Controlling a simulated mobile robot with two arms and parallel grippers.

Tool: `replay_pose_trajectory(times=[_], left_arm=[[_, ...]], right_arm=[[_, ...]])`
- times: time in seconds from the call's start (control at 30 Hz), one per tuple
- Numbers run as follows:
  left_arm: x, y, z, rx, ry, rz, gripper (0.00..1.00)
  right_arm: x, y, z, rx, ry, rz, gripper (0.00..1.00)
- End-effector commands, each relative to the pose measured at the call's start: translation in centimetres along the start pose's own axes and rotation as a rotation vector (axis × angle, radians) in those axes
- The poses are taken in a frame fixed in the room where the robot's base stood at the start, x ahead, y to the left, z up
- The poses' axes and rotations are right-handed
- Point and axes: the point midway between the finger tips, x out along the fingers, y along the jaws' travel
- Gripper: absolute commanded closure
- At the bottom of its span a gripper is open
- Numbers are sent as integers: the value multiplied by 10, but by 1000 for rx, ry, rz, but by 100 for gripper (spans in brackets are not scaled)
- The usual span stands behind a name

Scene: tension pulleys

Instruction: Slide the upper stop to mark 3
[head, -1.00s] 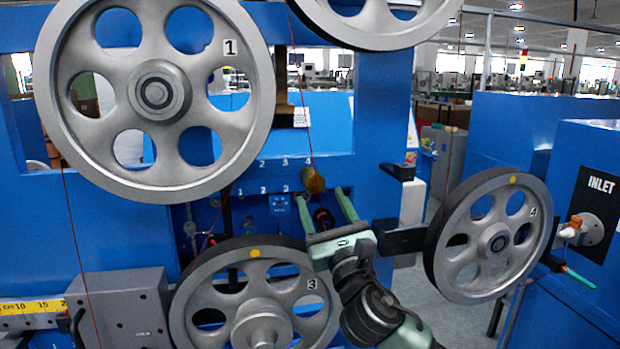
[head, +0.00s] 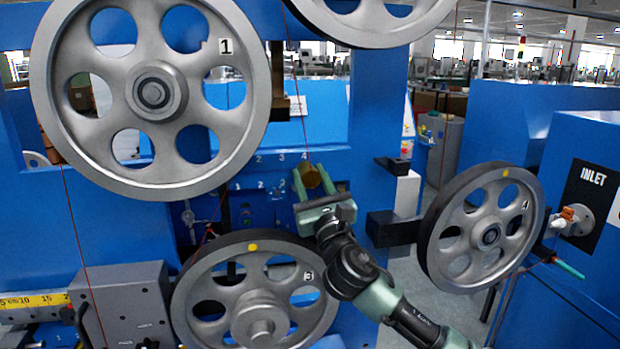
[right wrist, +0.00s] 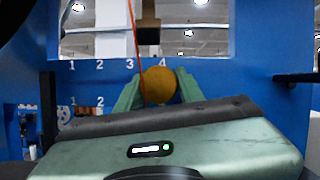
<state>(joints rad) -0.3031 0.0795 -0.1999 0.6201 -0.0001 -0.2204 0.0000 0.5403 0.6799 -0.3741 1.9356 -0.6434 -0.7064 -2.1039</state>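The upper stop (head: 310,176) is a round brass-orange knob on the blue panel. It also shows in the right wrist view (right wrist: 158,86), just under mark 4 of the upper row and right of mark 3 (right wrist: 129,64). My right gripper (head: 311,173) reaches it from below and in front. Its two green fingers lie close against the knob's left and right sides, and also flank it in the right wrist view (right wrist: 158,80). The slot behind the knob is hidden by my gripper. My left gripper is not in view.
A grey pulley (head: 257,300) stands just below left of my right gripper, and pulley 4 (head: 481,228) stands to its right. Large pulley 1 (head: 150,95) is at upper left. A thin red cord (right wrist: 132,35) runs down in front of the panel by the stop.

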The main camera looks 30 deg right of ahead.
Motion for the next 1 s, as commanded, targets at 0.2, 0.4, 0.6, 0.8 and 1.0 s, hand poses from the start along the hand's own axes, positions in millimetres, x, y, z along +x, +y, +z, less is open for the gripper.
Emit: replay_pose_trajectory(times=[0.2,0.4,0.6,0.8,1.0], left_arm=[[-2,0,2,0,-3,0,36],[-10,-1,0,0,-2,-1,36],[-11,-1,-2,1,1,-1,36],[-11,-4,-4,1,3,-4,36],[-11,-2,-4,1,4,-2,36]], right_arm=[[1,4,1,2,2,1,100],[3,40,6,6,3,5,100],[3,52,6,3,1,6,100],[3,52,6,2,1,6,100],[3,51,6,1,1,4,41]])
